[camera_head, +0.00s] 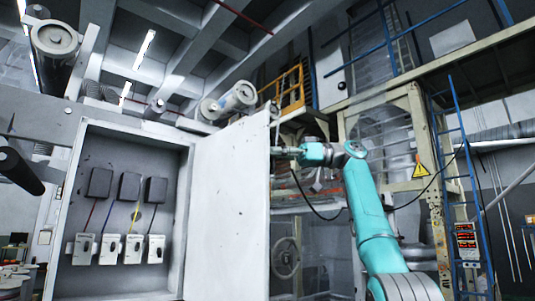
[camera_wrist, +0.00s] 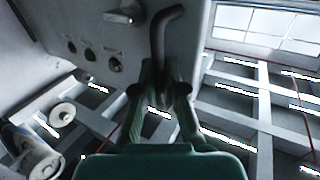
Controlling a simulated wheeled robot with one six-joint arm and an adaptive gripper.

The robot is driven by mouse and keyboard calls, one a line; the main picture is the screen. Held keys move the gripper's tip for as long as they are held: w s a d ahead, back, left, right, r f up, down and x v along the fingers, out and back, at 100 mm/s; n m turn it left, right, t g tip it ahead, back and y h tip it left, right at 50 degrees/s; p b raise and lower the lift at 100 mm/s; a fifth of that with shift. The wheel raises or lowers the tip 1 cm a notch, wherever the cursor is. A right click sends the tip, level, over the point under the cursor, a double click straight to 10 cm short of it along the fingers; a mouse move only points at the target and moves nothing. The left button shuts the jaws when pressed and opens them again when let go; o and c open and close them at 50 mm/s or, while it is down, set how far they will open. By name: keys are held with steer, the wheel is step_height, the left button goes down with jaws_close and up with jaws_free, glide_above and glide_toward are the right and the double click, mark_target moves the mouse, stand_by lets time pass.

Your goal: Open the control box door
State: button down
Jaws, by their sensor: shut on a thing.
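The grey control box (camera_head: 128,140) stands at the left in the head view, with its inside in plain sight. Its pale door (camera_head: 228,205) stands swung open to the right. My gripper (camera_head: 277,151) is at the right edge of the door, on its far side. In the wrist view my gripper (camera_wrist: 163,90) is shut on a dark bent handle (camera_wrist: 158,40) that stands out from the door's outer face (camera_wrist: 135,45). The handle is hidden behind the door in the head view.
Inside the box are several dark blocks (camera_head: 130,187) with coloured wires and pale switches below. A blue ladder (camera_head: 470,190) and a beige frame (camera_head: 427,160) stand at the right. Rollers (camera_head: 240,95) are behind and above the box.

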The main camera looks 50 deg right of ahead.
steer(key=shift+s+d+r, duration=0.1)
steer(key=shift+s+r, duration=0.2)
steer(key=shift+s, duration=0.25)
steer(key=c, duration=1.6)
jaws_free()
steer(key=o, duration=0.4)
steer(key=shift+s, duration=0.2)
steer(key=shift+w+f, duration=0.1)
steer(key=shift+w, duration=0.05)
